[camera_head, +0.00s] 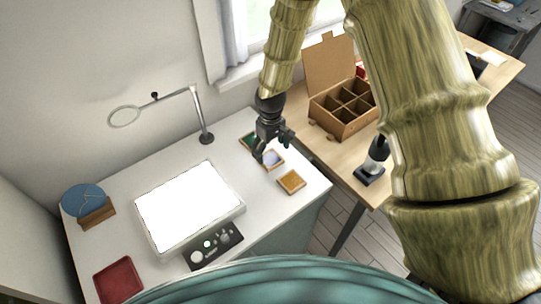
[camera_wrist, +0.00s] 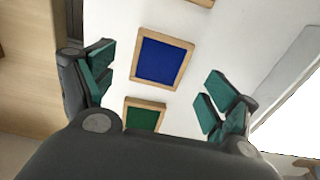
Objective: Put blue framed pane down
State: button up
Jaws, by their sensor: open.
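The blue framed pane (camera_wrist: 162,58), a dark blue square in a light wooden frame, lies flat on the white table. It shows centred between my fingers in the wrist view, with white table visible on both sides. In the head view the blue pane (camera_head: 273,160) looks pale and is partly hidden by my gripper (camera_head: 268,155), which points down over it. My gripper (camera_wrist: 160,90) is open with its green-padded fingers apart, and nothing is held between them.
A green framed pane (camera_wrist: 144,116) lies on one side of the blue one, an amber pane (camera_head: 291,182) on the other. A lit white panel (camera_head: 188,207), magnifier lamp (camera_head: 205,138) and red tray (camera_head: 118,280) share the table. A compartment box (camera_head: 345,118) stands on the wooden desk.

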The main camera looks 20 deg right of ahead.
aim_at(271, 159)
notch_tip(271, 159, up, 8)
jog(key=b, duration=0.2)
dwell(0.4)
jog(key=shift+r, duration=0.1)
dwell(2.2)
